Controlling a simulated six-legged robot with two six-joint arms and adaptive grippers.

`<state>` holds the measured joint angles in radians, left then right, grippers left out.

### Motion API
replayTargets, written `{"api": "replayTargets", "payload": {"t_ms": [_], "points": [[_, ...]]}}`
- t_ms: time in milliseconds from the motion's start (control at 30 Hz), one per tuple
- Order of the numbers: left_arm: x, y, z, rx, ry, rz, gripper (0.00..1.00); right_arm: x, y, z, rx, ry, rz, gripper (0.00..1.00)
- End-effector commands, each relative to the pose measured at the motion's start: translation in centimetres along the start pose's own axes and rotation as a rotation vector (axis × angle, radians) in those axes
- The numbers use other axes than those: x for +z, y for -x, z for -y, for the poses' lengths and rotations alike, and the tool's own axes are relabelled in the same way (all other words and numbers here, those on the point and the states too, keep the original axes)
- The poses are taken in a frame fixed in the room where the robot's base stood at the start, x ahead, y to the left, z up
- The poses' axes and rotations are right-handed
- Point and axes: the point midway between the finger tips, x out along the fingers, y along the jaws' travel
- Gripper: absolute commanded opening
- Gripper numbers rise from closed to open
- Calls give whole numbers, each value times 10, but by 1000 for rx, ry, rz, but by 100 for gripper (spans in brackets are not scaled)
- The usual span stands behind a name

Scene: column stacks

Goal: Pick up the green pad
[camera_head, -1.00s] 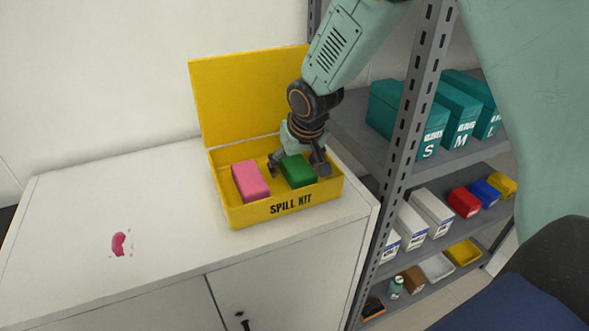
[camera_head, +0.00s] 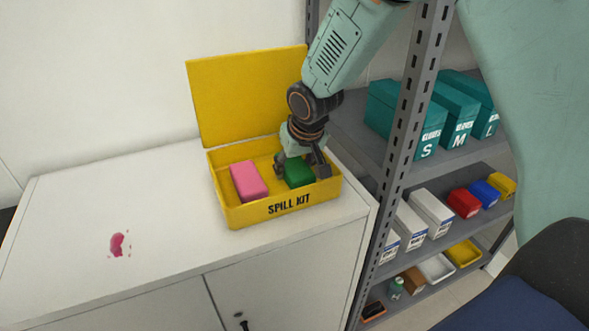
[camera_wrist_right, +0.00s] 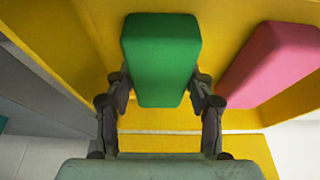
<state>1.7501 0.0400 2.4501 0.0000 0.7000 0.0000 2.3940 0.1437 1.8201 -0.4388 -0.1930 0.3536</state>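The green pad (camera_head: 298,173) lies in the right part of the open yellow spill kit box (camera_head: 232,214). My right gripper (camera_head: 300,168) reaches down into the box with one finger on each side of the pad. In the right wrist view the green pad (camera_wrist_right: 160,60) sits between the two fingertips (camera_wrist_right: 160,80), which appear to press its sides. The pad is still low in the box, and I cannot tell whether it touches the floor of it. My left gripper is not in view.
A pink pad (camera_head: 249,181) lies in the left part of the box. The raised yellow lid (camera_head: 245,95) stands behind. The white cabinet top (camera_head: 160,195) has a pink spill (camera_head: 118,244) on it. A grey shelf post (camera_head: 405,130) rises close on the right.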

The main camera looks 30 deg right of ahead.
Motion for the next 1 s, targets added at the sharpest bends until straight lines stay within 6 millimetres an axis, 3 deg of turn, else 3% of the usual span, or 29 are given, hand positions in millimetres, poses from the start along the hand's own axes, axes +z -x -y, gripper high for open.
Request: {"api": "replayTargets", "payload": {"t_ms": [333, 667, 1000], "points": [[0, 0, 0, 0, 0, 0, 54, 1, 0, 0, 0, 0, 1, 22], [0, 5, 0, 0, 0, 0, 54, -2, 5, 0, 0, 0, 2, 21], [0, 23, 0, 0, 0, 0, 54, -29, 67, 0, 0, -1, -3, 21]]}}
